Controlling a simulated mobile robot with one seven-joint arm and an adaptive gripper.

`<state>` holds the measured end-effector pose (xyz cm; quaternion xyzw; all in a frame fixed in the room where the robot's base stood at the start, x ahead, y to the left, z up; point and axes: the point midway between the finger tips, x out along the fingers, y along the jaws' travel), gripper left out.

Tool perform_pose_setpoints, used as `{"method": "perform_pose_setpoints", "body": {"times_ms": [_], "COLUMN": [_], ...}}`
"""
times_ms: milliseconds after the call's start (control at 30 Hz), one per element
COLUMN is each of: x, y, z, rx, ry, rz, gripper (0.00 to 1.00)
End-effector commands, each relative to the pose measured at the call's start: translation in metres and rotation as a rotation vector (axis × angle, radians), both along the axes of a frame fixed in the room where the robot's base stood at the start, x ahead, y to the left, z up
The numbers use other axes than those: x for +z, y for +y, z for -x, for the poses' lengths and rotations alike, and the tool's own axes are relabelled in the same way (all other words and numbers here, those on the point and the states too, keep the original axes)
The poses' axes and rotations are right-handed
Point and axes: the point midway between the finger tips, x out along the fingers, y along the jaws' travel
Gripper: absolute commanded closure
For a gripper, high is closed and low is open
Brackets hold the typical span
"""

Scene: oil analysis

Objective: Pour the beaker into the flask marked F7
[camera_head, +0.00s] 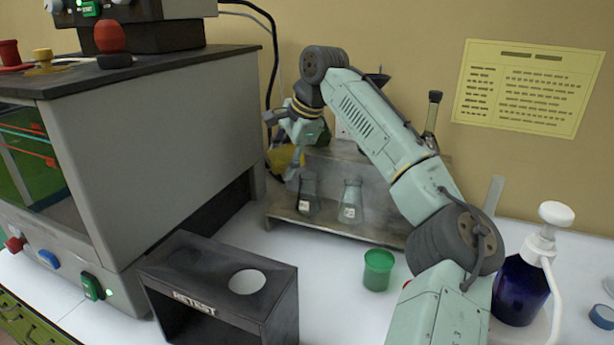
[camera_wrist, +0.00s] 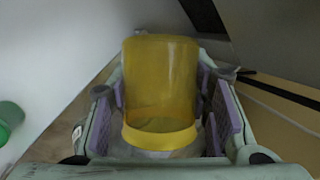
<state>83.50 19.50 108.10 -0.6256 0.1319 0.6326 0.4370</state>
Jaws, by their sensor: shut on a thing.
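My gripper (camera_head: 299,152) is shut on a yellow see-through beaker (camera_head: 281,157), in front of the back wall at the left end of the metal rack. In the wrist view, the beaker (camera_wrist: 160,80) sits between the purple pads of my gripper (camera_wrist: 165,92). I cannot tell its tilt or how full it is. Two conical flasks with white labels, a left flask (camera_head: 308,192) and a right flask (camera_head: 350,202), stand on the lower shelf. Their labels are too small to read, so I cannot tell which is F7. The beaker is above and left of the left flask.
The metal rack (camera_head: 335,229) stands against the wall, partly hidden by my arm. A grey cabinet (camera_head: 165,130) stands close on the left. A dark RETEST box (camera_head: 217,290), a green cup (camera_head: 378,270) and a blue pump bottle (camera_head: 521,290) stand in front. White table between them is clear.

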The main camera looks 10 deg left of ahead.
Motion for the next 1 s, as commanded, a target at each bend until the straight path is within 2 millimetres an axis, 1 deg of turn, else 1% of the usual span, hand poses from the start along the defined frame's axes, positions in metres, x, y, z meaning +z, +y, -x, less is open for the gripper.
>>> {"method": "perform_pose_setpoints", "body": {"times_ms": [1000], "x": [-0.0071], "y": [-0.0040], "z": [-0.0056], "rx": [0.001], "ry": [0.069], "rz": [-0.102], "gripper": [0.89]}}
